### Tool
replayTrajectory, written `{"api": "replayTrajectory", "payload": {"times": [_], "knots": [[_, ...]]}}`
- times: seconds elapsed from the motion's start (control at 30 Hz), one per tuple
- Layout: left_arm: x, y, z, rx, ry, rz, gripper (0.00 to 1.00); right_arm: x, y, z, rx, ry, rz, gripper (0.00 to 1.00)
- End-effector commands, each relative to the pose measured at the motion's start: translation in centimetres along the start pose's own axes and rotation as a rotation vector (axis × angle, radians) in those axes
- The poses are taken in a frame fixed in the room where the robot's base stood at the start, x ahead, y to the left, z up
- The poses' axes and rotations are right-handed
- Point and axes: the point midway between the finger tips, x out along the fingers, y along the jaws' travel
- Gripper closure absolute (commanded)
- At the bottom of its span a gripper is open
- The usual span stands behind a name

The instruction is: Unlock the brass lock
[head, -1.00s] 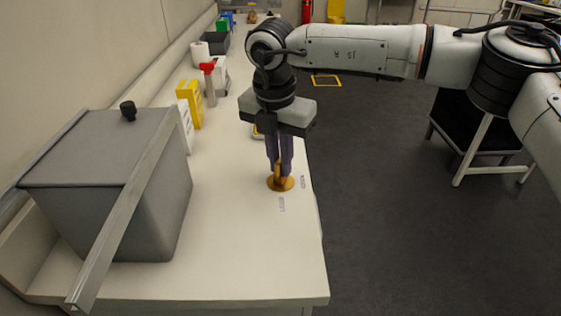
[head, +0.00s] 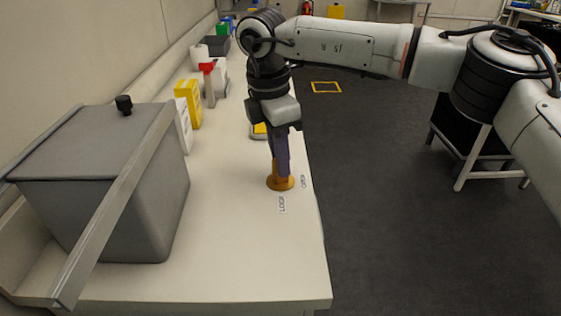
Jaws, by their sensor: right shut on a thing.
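The brass lock (head: 280,184) is a round gold-coloured base on the white bench, near its right edge. My right gripper (head: 281,171) points straight down at it, with its purple fingers shut on the upright part of the lock. The fingers hide most of that part. Two small printed labels lie on the bench beside the base; the nearer one (head: 282,204) seems to read LOCK, and the other (head: 303,182) is too small to read surely. My left gripper is not in view.
A grey lidded box (head: 110,190) with a black knob and a slanted metal bar stands at the left of the bench (head: 245,260). Yellow (head: 190,102) and white cartons and a red-topped item (head: 207,82) stand along the wall behind. The bench front is clear.

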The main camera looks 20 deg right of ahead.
Motion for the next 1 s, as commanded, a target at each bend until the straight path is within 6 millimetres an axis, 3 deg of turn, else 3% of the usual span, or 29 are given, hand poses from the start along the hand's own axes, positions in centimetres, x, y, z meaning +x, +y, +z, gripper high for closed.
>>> {"api": "replayTrajectory", "payload": {"times": [0.03, 0.33, 0.6, 0.87, 0.9, 1.0], "knots": [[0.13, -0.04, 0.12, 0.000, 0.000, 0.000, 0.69, 0.69, -0.33, -0.13, 0.021, -0.002, -0.018, 1.00], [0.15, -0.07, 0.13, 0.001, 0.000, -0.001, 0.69, 0.66, -0.34, -0.12, 0.049, -0.003, -0.022, 1.00], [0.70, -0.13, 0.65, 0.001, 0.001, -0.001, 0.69, 0.66, -0.30, -0.14, 0.356, -0.005, -0.058, 1.00], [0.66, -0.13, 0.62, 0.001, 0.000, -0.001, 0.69, 0.56, -0.31, -0.12, 0.393, -0.005, -0.062, 1.00], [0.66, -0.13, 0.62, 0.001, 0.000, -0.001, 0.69, 0.56, -0.31, -0.12, 0.393, -0.005, -0.062, 0.82], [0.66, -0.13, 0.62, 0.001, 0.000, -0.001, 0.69, 0.55, -0.30, -0.12, 0.392, -0.005, -0.061, 0.67]]}}
